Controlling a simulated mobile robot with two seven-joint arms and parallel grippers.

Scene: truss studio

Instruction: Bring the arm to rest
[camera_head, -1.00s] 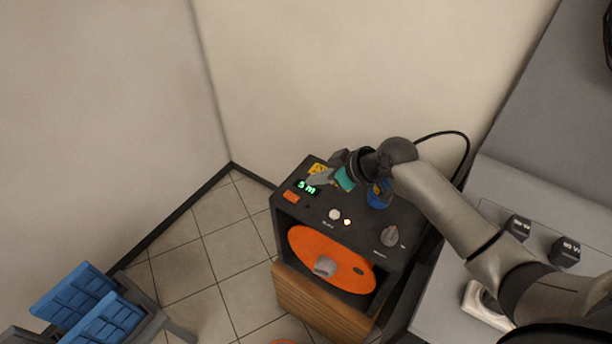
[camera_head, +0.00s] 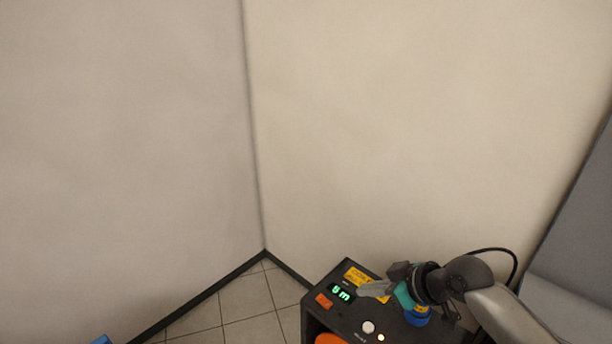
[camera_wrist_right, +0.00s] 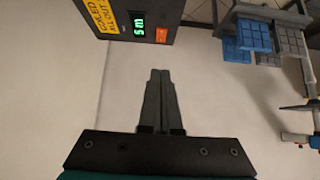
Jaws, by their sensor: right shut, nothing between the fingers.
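My right gripper (camera_head: 374,289) is above the top panel of a dark machine (camera_head: 328,285) at the bottom of the head view. In the right wrist view the two fingers of the gripper (camera_wrist_right: 160,72) are together and hold nothing. The wrist view shows them in front of a plain pale background, with the machine's panel (camera_wrist_right: 168,20) beyond at the top. My left gripper is in neither view.
The machine has a green display (camera_head: 341,292), a white button (camera_head: 368,327) and a lit lamp (camera_head: 381,338). A black cable (camera_head: 512,262) loops behind my arm. Blue panelled things (camera_wrist_right: 256,36) show at the wrist view's upper right. Pale walls meet behind.

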